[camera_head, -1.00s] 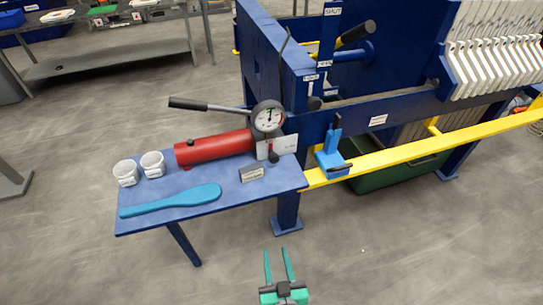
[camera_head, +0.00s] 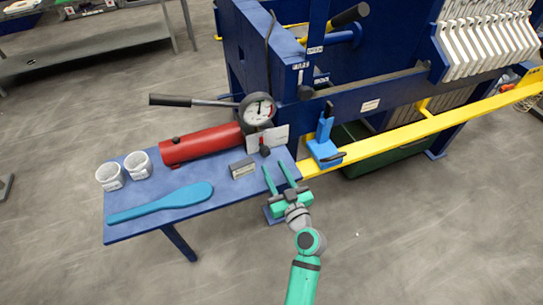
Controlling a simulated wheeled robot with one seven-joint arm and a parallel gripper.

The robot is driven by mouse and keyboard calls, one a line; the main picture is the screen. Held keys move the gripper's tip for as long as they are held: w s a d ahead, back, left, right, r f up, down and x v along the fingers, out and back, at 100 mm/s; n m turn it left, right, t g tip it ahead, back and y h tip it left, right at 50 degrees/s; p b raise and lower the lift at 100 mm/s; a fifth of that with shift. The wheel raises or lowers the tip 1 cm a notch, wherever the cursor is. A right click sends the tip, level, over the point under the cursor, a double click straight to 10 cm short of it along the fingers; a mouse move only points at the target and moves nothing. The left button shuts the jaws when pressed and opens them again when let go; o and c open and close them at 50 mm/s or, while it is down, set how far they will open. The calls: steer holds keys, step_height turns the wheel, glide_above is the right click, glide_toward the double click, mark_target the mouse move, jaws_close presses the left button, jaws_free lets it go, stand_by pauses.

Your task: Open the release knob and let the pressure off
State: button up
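The release knob appears to be the small dark knob (camera_head: 265,151) at the right end of the red hydraulic pump (camera_head: 203,144), below the pressure gauge (camera_head: 258,109). A pale plate beside it carries writing too small to read. The gauge has a white dial and dark needle; its reading is too small to tell. The pump's black-handled lever (camera_head: 185,101) points left. My gripper (camera_head: 277,176) is open and empty, its two green fingers pointing up toward the knob at the blue table's front right edge. It is apart from the knob.
The blue side table (camera_head: 125,229) holds two white cups (camera_head: 138,165), a teal paddle (camera_head: 170,199) and a small grey block (camera_head: 242,169). A blue clamp-like fixture (camera_head: 324,143) sits on the yellow rail (camera_head: 390,144) to the right. The floor in front is clear.

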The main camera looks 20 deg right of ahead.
mark_target(267, 153)
steer(key=w, duration=0.4)
steer(key=shift+w+a, duration=0.25)
steer(key=shift+w+d, duration=0.1)
steer(key=shift+w, duration=0.9)
steer(key=shift+s+d, duration=0.1)
steer(key=shift+d, duration=0.15)
steer(key=shift+c, duration=1.1)
steer(key=c, duration=0.5)
